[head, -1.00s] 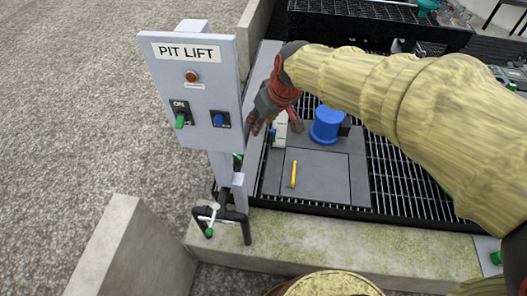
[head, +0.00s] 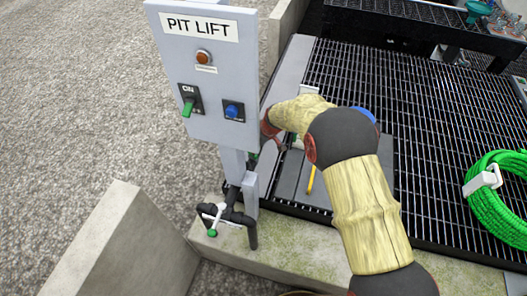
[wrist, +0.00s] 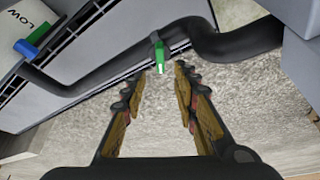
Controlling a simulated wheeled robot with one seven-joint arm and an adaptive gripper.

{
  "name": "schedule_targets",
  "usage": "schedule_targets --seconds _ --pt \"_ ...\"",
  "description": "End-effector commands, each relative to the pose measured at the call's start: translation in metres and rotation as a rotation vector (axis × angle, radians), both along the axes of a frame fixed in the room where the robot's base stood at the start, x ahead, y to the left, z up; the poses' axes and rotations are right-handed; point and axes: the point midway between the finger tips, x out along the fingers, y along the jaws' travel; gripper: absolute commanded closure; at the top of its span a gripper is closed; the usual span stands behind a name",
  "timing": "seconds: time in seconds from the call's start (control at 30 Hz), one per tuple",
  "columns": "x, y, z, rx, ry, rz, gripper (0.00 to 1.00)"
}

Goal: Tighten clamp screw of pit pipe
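The black pit pipe (head: 240,217) runs bent near the foot of the grey post. On it sits a pale fitting (head: 216,212) with a green tip (head: 212,233). In the wrist view, the black pipe (wrist: 240,42) crosses the top, with a grey clamp ring around it and a green screw (wrist: 160,58) pointing down from it. My gripper (wrist: 160,76) is open and empty. Its fingertips are on either side of the green screw's line, apparently just short of it. In the head view, the gripper is hidden behind the panel and post.
The PIT LIFT panel (head: 209,75) stands close to my arm, with a green switch and blue button. A blue-green handle (wrist: 37,38) and LOW label show in the wrist view. Concrete kerbs (head: 125,240) lie nearby. A green hose coil (head: 495,200) lies on the grating at right.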

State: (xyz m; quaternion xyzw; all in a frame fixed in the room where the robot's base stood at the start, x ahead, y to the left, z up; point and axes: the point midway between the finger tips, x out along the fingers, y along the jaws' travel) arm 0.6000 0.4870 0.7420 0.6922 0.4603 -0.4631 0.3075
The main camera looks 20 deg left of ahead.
Motion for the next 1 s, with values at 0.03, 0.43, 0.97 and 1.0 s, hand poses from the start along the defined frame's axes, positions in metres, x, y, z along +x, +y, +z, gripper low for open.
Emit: schedule_targets --seconds 0.03,0.43,0.97,1.0 --pt "0.0 0.003 -0.004 0.0 -0.001 0.003 0.7" --pt "0.009 0.021 -0.056 0.0 0.0 0.002 0.7" --pt "0.011 0.028 -0.072 0.0 0.0 0.001 0.72" --pt "0.011 0.028 -0.072 0.0 0.0 0.001 0.74"
